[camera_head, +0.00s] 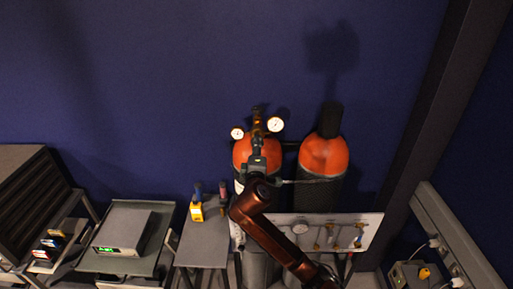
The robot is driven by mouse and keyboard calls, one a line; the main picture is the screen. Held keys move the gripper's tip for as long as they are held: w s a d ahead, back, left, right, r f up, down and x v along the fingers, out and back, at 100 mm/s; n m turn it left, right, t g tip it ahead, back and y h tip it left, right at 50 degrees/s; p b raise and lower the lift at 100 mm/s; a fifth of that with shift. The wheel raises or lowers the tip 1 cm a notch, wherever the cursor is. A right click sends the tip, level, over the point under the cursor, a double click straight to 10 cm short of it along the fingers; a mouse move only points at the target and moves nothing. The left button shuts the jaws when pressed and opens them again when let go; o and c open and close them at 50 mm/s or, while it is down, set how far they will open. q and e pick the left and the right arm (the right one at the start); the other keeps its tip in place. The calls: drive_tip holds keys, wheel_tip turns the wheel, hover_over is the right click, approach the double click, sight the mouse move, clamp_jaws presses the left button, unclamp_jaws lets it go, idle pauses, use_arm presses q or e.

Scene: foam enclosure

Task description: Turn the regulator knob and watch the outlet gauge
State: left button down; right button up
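Two orange-topped gas cylinders stand against the wall, the left one (241,150) and the right one (324,156). A brass regulator (257,125) sits on top of the left cylinder. It carries two round white gauges, a left one (237,133) and a right one (275,124); their readings are too small to make out. My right gripper (257,146), on a reddish-brown arm from the lower right, is at the front of the regulator. The knob is not clearly visible, and I cannot tell whether the fingers touch it. My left gripper is out of view.
A panel (368,230) with a gauge and several brass valves stands below the cylinders. A grey table (207,250) with a yellow device (197,211) is left of my arm. Further left is a bench instrument (122,229). A sloping grey rail (460,245) is at right.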

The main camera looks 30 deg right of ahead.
drive_tip(key=shift+m, duration=0.9)
drive_tip(key=o, duration=1.1)
drive_tip(key=shift+o, duration=0.3)
drive_tip(key=v, duration=1.2)
drive_tip(key=shift+f, duration=0.1)
